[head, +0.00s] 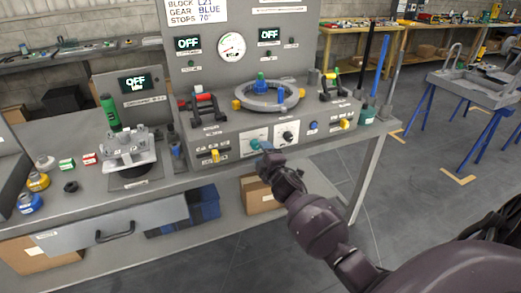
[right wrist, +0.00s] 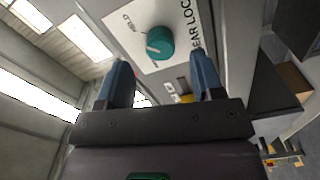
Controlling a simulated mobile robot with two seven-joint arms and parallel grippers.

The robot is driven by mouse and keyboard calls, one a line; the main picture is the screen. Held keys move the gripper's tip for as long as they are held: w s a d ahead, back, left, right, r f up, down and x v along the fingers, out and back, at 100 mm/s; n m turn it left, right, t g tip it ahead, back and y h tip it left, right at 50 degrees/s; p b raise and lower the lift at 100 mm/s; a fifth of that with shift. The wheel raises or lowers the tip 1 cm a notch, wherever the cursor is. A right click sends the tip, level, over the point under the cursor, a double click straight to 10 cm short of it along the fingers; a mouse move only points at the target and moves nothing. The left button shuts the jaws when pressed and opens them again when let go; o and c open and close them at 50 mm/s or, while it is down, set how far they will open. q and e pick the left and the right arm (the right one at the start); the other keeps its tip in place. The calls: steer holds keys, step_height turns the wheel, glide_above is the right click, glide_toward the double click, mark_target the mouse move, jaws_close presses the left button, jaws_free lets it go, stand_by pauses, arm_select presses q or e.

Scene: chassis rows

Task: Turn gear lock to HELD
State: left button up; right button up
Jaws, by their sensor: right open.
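The gear lock is a round teal knob (right wrist: 160,42) on a white plate (right wrist: 182,22) whose lettering reads HELD and, partly cut off, GEAR LOCK. A pale mark on the knob's face points to its left and slightly down in the right wrist view, not straight at the word HELD. In the head view the knob (head: 255,143) is on the front panel, partly hidden by my gripper. My right gripper (right wrist: 160,68) is open, its two blue fingers apart and short of the knob with nothing between them. It also shows in the head view (head: 264,150). My left gripper is not in view.
A black knob (head: 288,136) on a white plate sits just right of the gear lock. Yellow switches (head: 215,155) and a blue button (head: 313,127) share the panel. A ring gear (head: 268,97) stands on top. A drawer (head: 112,226) is at lower left. Floor at right front is clear.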

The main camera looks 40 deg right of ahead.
steer(key=v, duration=0.7)
steer(key=shift+p, duration=0.4)
steer(key=shift+s, duration=0.15)
